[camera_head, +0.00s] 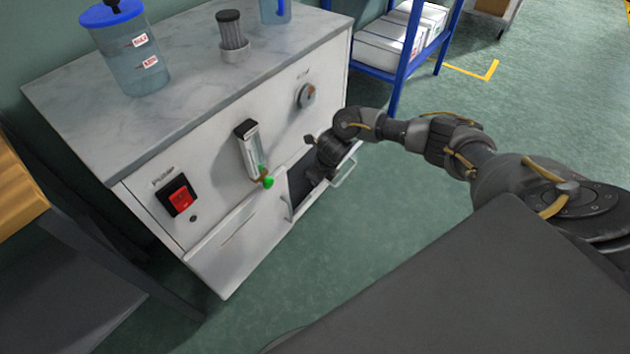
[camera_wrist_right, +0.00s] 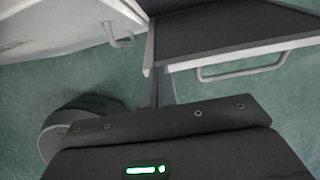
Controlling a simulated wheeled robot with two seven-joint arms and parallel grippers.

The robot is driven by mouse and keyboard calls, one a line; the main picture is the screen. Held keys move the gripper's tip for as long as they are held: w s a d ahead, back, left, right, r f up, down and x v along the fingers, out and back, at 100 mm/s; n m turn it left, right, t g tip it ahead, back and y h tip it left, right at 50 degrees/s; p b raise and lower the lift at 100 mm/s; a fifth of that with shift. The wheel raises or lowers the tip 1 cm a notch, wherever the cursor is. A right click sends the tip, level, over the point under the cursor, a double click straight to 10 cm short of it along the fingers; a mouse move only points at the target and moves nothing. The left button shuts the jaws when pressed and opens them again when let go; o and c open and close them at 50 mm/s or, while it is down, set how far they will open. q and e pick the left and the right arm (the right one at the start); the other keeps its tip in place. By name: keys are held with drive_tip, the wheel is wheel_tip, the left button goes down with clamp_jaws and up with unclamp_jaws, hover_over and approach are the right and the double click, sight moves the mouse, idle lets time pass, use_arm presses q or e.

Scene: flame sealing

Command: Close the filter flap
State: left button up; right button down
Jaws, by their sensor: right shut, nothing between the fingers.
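The filter flap (camera_head: 343,174) is on the lower right front of the white cabinet. It appears open, with a dark inner face and a thin handle on its light outer edge. In the right wrist view the flap (camera_wrist_right: 225,32) fills the upper right, with its handle below the rim. My right gripper (camera_head: 318,172) is in front of the dark opening, over the flap, and hides part of both. In the wrist view its fingers (camera_wrist_right: 155,84) are together and empty, close to the flap's corner; I cannot tell whether they touch. My left gripper is not in view.
The cabinet front has a red switch (camera_head: 180,198), a flowmeter (camera_head: 253,150) with a green knob and a round dial (camera_head: 305,95). Another white panel (camera_head: 240,235) sits left of the opening. A blue shelf (camera_head: 402,60) stands behind; green floor is clear at right.

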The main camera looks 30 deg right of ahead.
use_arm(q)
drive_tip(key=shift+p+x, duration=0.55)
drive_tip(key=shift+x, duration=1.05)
use_arm(e)
wheel_tip(320, 180, up, 7)
drive_tip(key=shift+w+a, duration=0.2)
drive_tip(key=shift+w, duration=0.2)
drive_tip(key=shift+f, duration=0.1)
drive_tip(key=shift+a, duration=0.1)
